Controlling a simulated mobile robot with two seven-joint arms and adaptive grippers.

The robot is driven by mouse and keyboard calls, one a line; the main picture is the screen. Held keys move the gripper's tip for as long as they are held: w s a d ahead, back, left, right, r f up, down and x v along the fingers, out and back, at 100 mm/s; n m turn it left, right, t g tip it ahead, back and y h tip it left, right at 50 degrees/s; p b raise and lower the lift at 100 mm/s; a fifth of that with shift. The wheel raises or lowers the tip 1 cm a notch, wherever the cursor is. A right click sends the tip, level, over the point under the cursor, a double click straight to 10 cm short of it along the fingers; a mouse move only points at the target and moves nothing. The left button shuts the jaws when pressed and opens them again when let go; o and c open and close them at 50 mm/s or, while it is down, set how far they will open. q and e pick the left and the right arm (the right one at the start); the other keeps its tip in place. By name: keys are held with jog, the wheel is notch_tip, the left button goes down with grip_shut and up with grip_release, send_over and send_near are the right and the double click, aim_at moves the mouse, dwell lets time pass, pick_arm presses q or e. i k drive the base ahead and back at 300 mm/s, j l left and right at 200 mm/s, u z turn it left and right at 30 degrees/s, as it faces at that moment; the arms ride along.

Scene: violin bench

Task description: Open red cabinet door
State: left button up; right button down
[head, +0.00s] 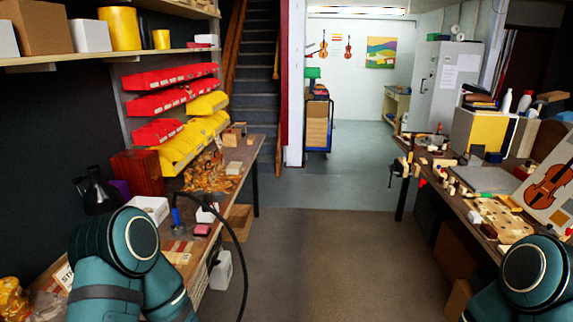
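A small dark-red wooden cabinet (137,173) stands upright on the left workbench, against the dark wall and below the red and yellow bins. It is small in the head view, and I cannot make out a handle or whether its door is open or shut. Teal links of my two arms show at the bottom left and bottom right corners. Neither gripper is in view, so their places relative to the cabinet are hidden.
The left bench (238,162) holds a black jug (98,197), a white box (150,209) and wood shavings near the cabinet. A right bench carries tools and a violin picture (550,188). The floor (330,250) between the benches is clear.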

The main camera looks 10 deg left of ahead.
aim_at(152, 165)
jog(key=i+l, duration=0.1)
jog(key=i, duration=1.35)
jog(key=i+u, duration=0.4)
jog(key=i, duration=0.2)
jog(key=i+l+u, duration=0.3)
jog(key=i+u, duration=0.15)
jog(key=i, duration=0.1)
